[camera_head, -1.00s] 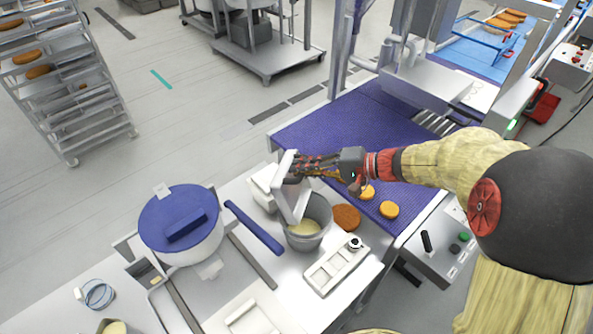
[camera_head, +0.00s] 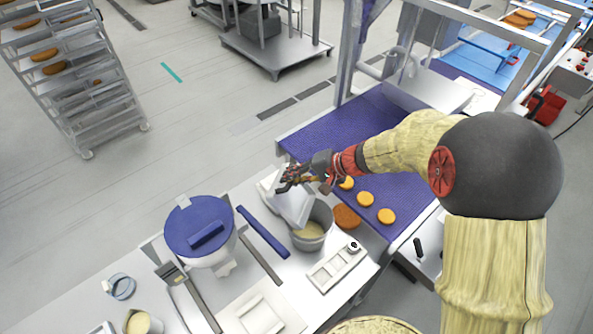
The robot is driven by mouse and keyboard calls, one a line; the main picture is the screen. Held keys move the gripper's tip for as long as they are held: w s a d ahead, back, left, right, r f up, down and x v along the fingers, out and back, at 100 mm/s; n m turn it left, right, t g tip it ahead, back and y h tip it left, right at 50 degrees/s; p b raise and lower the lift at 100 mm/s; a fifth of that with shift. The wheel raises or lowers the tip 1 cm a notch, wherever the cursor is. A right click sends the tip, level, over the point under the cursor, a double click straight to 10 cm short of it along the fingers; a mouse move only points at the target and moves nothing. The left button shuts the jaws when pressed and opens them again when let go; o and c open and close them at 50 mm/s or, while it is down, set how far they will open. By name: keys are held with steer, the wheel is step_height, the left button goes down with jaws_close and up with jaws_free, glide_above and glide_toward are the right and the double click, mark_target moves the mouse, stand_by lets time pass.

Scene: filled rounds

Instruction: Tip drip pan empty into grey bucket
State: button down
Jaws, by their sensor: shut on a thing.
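My gripper (camera_head: 290,182) is shut on the white drip pan (camera_head: 292,208) and holds it tilted at the left side of the grey bucket's opening. The pan's lower end is at or just over the rim; I cannot tell whether they touch. The grey bucket (camera_head: 325,222) stands upright on the table with pale yellowish stuff (camera_head: 310,230) at its bottom. The pan's inner face is partly hidden, so I cannot tell whether anything is left in it.
A blue-lidded white pot (camera_head: 200,228), a blue bar (camera_head: 263,233) and a white tray with a small round part (camera_head: 335,268) share the table. A brown round (camera_head: 346,217) lies beside the bucket. The purple belt (camera_head: 350,135) behind carries several filled rounds (camera_head: 366,199).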

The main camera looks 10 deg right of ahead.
mark_target(276, 180)
steer(key=shift+w+a+f+g+h+p, duration=0.25)
steer(key=shift+a+h+p, duration=0.4)
steer(key=shift+p, duration=1.45)
steer(key=shift+w+a+f+g+h+p, duration=0.1)
steer(key=shift+w+a+g+h+p, duration=0.35)
steer(key=shift+p, duration=1.6)
steer(key=a+p, duration=0.1)
steer(key=p, duration=0.2)
steer(key=shift+w+a+f+h, duration=0.2)
steer(key=shift+a+f+h, duration=0.15)
steer(key=shift+f+h, duration=0.05)
steer(key=w+a+f+g+h+p, duration=0.2)
steer(key=h+p, duration=0.4)
steer(key=p, duration=0.4)
step_height(276, 180, down, 2)
steer(key=a+g, duration=0.1)
steer(key=a, duration=0.1)
steer(key=shift+w+a+h, duration=0.2)
steer(key=shift+a+h, duration=0.2)
